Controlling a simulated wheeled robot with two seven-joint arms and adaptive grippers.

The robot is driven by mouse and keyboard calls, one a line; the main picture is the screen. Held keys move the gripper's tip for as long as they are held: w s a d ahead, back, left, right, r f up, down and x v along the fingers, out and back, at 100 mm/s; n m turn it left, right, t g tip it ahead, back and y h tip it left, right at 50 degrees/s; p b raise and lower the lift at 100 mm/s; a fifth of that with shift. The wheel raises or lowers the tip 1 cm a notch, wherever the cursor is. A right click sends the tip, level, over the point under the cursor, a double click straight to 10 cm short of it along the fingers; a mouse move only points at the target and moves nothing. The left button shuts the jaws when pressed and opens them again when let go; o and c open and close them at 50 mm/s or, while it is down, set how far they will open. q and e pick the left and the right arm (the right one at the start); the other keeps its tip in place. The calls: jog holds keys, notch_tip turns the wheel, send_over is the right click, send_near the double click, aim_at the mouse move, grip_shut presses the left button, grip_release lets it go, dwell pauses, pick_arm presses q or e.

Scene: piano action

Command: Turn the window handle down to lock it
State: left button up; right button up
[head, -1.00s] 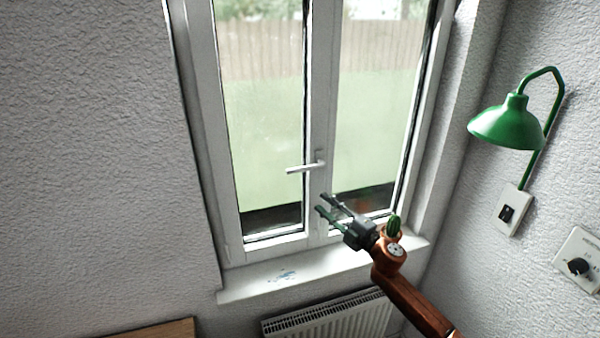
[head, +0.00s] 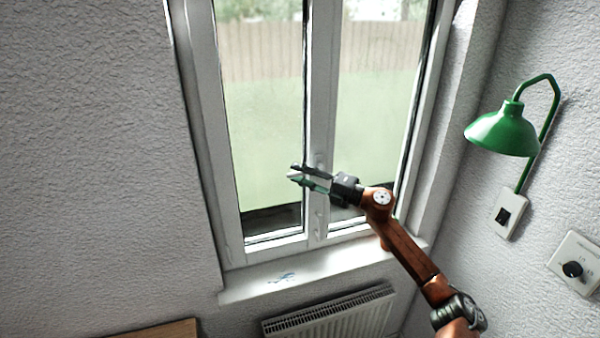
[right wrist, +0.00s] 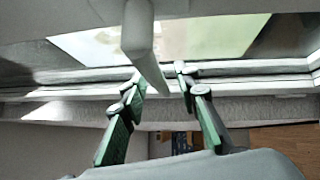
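The window handle (head: 319,158) is white and sits on the middle frame bar of the window. In the head view my right gripper (head: 293,172) covers most of its lever. In the right wrist view the lever (right wrist: 138,35) comes down from the top edge, and its free end lies between the two green-padded fingers of my right gripper (right wrist: 160,75). The fingers are open, with a gap visible on the right side of the lever; whether the left finger touches it I cannot tell. My left gripper is not in view.
The windowsill (head: 245,287) runs below the window, above a radiator (head: 330,317). A green wall lamp (head: 503,130), a switch (head: 505,215) and a dial plate (head: 573,268) are on the right wall. The left wall is clear.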

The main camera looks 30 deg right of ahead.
jog(key=shift+w+a, duration=0.1)
jog(key=shift+w, duration=0.05)
jog(key=shift+c, duration=0.4)
grip_shut()
